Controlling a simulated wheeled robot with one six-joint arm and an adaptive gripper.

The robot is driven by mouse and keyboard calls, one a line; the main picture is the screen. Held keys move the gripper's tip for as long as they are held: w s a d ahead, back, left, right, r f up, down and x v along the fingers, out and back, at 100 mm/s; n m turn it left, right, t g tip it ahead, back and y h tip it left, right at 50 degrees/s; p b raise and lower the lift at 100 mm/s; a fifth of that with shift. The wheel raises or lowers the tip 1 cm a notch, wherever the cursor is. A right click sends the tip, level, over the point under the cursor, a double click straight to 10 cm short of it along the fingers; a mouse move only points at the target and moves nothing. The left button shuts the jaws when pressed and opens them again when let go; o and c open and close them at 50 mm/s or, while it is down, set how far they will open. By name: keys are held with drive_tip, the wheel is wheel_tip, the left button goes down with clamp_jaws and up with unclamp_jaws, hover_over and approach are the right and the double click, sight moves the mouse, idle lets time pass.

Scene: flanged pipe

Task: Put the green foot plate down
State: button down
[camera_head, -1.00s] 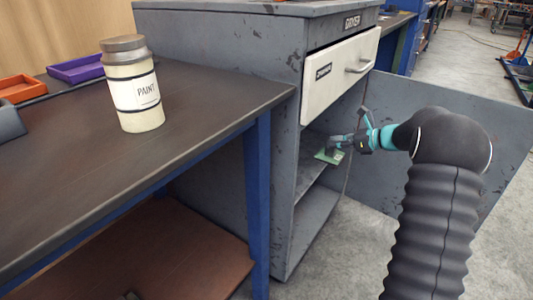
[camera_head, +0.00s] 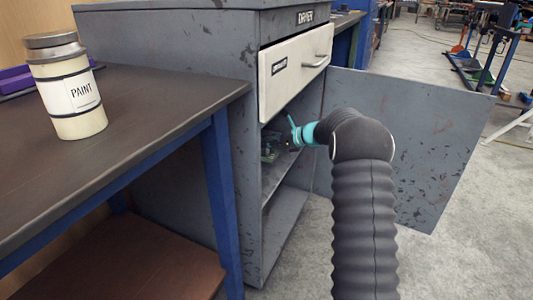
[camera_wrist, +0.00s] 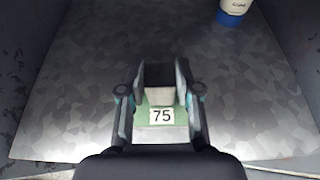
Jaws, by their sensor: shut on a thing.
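The green foot plate (camera_wrist: 160,104) carries a white label reading 75 and a pale block between my fingers in the wrist view. My gripper (camera_wrist: 160,75) is shut on it. In the head view my gripper (camera_head: 283,143) is inside the open grey cabinet, under the drawer. The plate (camera_head: 268,157) shows there only as a small dark green patch at the shelf. The mottled metal shelf (camera_wrist: 75,90) lies beneath the plate in the wrist view. I cannot tell whether the plate touches it.
A white container with a blue base (camera_wrist: 232,12) stands at the back right of the shelf. The cabinet door (camera_head: 420,140) is open to the right. The white drawer (camera_head: 293,78) is above. A paint jar (camera_head: 68,90) stands on the left bench (camera_head: 150,105). Much of the shelf is bare.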

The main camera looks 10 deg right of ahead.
sight(268, 150)
drive_tip(key=shift+f+b, duration=0.45)
drive_tip(key=shift+f, duration=1.5)
drive_tip(key=c, duration=0.8)
unclamp_jaws()
drive_tip(key=shift+f, duration=0.2)
drive_tip(key=shift+r, duration=0.1)
drive_tip(key=shift+d+r, duration=0.1)
drive_tip(key=shift+r, duration=0.05)
drive_tip(key=p+v, duration=0.1)
drive_tip(key=v, duration=1)
drive_tip(key=shift+s+d, duration=0.25)
drive_tip(key=shift+s, duration=0.05)
